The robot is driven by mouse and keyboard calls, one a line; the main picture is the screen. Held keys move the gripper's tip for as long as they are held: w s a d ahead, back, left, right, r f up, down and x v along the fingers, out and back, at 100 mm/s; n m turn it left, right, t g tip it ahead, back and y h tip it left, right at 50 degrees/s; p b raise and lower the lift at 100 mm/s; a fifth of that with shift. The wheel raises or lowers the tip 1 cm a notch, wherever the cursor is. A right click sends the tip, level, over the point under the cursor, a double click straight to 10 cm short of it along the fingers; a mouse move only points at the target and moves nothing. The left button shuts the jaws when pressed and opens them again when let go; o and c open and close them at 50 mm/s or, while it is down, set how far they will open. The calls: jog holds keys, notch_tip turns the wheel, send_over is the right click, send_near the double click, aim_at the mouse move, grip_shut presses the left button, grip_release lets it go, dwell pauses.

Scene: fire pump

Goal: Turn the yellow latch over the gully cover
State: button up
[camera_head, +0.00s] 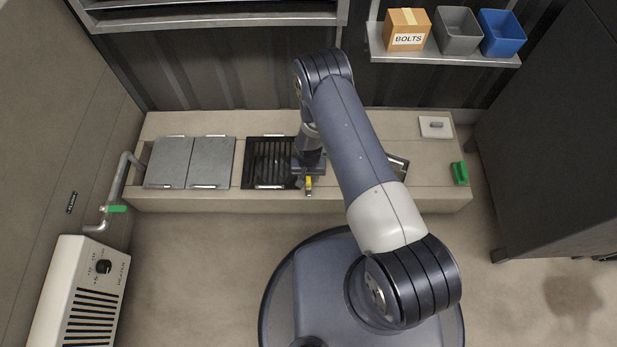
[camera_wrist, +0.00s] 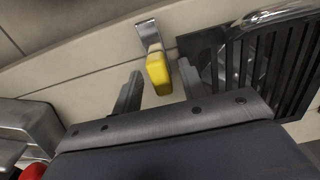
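The yellow latch (camera_head: 309,184) shows at the front edge of the bench, beside the right end of the dark slatted gully cover (camera_head: 270,162). In the wrist view the latch (camera_wrist: 158,74) is a yellow grip on a small metal plate. The gully cover (camera_wrist: 285,60) shows at the right there, with a chrome handle above it. My gripper (camera_wrist: 160,85) is open, one finger on each side of the yellow grip, with visible gaps. I cannot tell how deep the grip sits between the fingers. My arm hides part of the bench right of the cover in the head view.
Two grey lids (camera_head: 189,161) lie on the bench (camera_head: 425,160) left of the cover. A pipe with a green lever (camera_head: 116,208) is at the left end, above a heater (camera_head: 80,290). A green handle (camera_head: 460,173) and white plate (camera_head: 436,127) are at the right.

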grip_shut()
dwell(0.5)
jog(key=shift+f+m+b, duration=0.15)
jog(key=shift+m+b, duration=0.15)
jog(key=m+b, duration=0.2)
jog(key=m, duration=0.1)
jog(key=m+b, duration=0.3)
jog(key=m, duration=0.2)
jog(key=m+b, duration=0.2)
jog(key=m, duration=0.2)
jog(key=shift+m, duration=0.4)
jog(key=shift+m+b, duration=0.7)
jog(key=shift+m, duration=1.5)
